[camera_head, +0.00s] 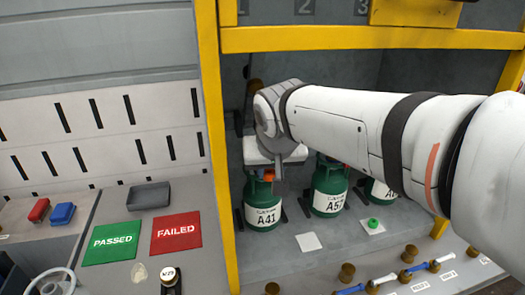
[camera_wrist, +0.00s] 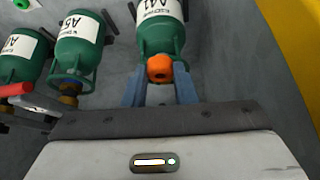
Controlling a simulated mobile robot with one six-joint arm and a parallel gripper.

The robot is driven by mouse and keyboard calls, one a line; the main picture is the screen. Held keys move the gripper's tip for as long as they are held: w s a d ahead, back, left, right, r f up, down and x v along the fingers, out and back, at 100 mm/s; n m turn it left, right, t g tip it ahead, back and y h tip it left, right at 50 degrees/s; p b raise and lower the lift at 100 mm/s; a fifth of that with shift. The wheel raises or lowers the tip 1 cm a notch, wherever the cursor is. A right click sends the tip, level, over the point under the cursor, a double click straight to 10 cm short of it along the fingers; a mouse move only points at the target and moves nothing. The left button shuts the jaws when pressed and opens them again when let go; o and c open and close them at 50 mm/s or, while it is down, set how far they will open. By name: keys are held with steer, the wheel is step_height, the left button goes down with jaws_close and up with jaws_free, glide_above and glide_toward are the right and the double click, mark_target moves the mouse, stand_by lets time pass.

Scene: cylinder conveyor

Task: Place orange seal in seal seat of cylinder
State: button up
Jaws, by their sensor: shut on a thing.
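The orange seal (camera_wrist: 160,69) sits between the fingertips of my gripper (camera_wrist: 160,80) in the wrist view, at the valve end of the green cylinder A41 (camera_wrist: 163,40). My gripper is shut on the seal. In the head view the cylinder (camera_head: 262,208) stands upright in the bay, with my gripper (camera_head: 266,172) over its top and a little orange showing there. The seal seat is hidden behind the seal and fingers. I cannot tell whether the seal touches the seat or is just in front of it.
Green cylinder A51 (camera_head: 329,188) stands to the right, with another beyond it. A yellow post (camera_head: 213,130) bounds the bay on the left. A small green item on a white square (camera_head: 373,225) lies on the floor. PASSED (camera_head: 112,242) and FAILED (camera_head: 176,233) mats lie left.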

steer(key=w, duration=0.3)
steer(key=w+a+p, duration=0.1)
steer(key=w, duration=0.6)
steer(key=shift+w+a, duration=0.35)
steer(key=shift+a, duration=0.05)
step_height(320, 180, down, 4)
steer(key=shift+r, duration=0.25)
